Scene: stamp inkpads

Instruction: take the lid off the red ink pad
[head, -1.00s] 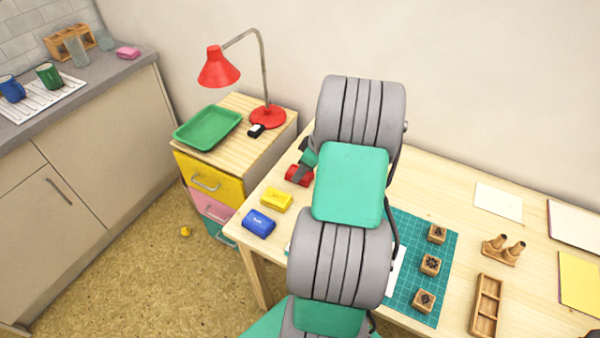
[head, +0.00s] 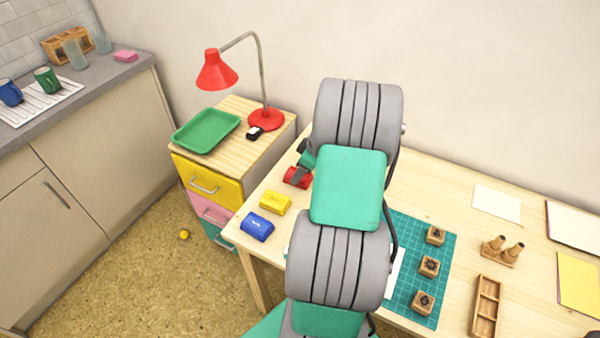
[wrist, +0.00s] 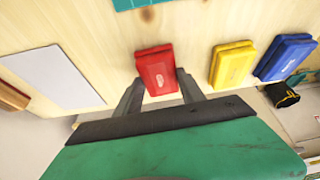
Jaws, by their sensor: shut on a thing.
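The red ink pad (head: 292,178) lies at the far left end of the wooden desk, partly hidden by my arm in the head view. In the wrist view the red ink pad (wrist: 156,72) sits between my fingers, its red lid on top. My gripper (wrist: 160,88) is shut on the lid, one finger on each side. I cannot tell from these views whether the lid is raised at all from its base. In the head view my gripper (head: 302,168) shows only in part beside the pad.
A yellow ink pad (head: 275,202) and a blue ink pad (head: 257,227) lie in a row beside the red one, near the desk's left edge. A green cutting mat (head: 437,282) with wooden stamps lies right of my arm. A drawer unit with a red lamp (head: 217,70) stands behind.

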